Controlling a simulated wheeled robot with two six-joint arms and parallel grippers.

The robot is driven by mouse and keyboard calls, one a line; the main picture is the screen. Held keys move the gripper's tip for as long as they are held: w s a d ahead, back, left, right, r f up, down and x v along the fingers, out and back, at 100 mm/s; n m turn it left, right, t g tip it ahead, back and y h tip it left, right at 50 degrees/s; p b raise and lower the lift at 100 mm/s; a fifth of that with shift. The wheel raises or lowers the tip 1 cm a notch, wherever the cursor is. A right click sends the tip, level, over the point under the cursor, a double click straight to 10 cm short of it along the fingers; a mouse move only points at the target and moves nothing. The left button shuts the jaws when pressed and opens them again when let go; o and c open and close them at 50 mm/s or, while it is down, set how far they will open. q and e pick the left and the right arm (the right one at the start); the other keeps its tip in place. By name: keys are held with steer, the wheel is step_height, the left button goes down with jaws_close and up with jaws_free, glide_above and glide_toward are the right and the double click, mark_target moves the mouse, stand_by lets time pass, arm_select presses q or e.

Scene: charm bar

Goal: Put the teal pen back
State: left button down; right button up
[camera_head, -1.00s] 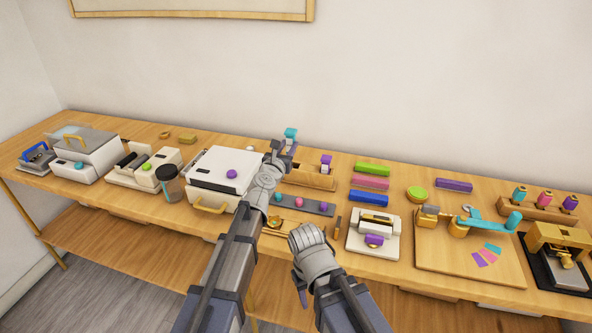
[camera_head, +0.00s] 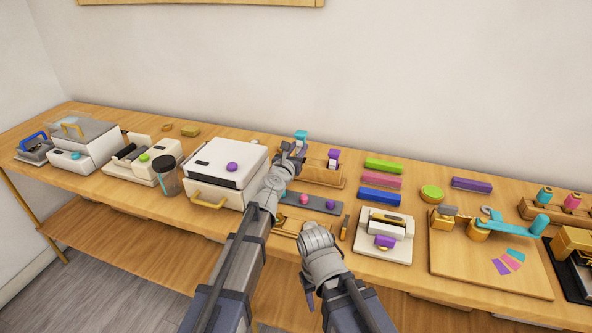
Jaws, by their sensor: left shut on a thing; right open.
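The teal pen (camera_head: 301,135) shows only its teal top; the rest is hidden by my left gripper or too small to make out. My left gripper (camera_head: 294,150) is shut on it at the left end of a wooden pen holder (camera_head: 325,183). A pen with a purple top (camera_head: 333,155) stands in the right part of this holder. I cannot tell whether the teal pen's lower end touches the holder. My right gripper (camera_head: 309,288) is open, low in front of the table edge, with its fingers small and partly hidden by its wrist.
A dark strip with coloured balls (camera_head: 317,203) lies in front of the holder. A white box machine (camera_head: 225,180) stands left. Green, pink and blue bars (camera_head: 380,196) lie right. A white press (camera_head: 383,240) stands near the front edge.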

arm_select(q)
steer(key=shift+w+f, duration=0.1)
steer(key=shift+f, duration=0.35)
steer(key=shift+w+f+b, duration=0.15)
steer(key=shift+f+b, duration=0.25)
steer(key=shift+f, duration=0.15)
steer(key=shift+s+a+f+b, duration=0.1)
steer(key=shift+s+f+b, duration=0.2)
steer(key=shift+f+b, duration=0.65)
steer(key=shift+s+a+f+b, duration=0.2)
steer(key=shift+a+b, duration=0.1)
steer(key=shift+b, duration=0.3)
steer(key=shift+w+d+r, duration=0.1)
steer(key=shift+w+d, duration=0.1)
steer(key=shift+d, duration=0.05)
steer(key=c, duration=0.9)
jaws_free()
steer(key=shift+o, duration=1.4)
steer(key=shift+w+d, duration=0.15)
steer(key=shift+o, duration=0.2)
arm_select(e)
step_height(320, 180, down, 4)
steer(key=shift+w+f, duration=0.15)
steer(key=shift+f, duration=0.05)
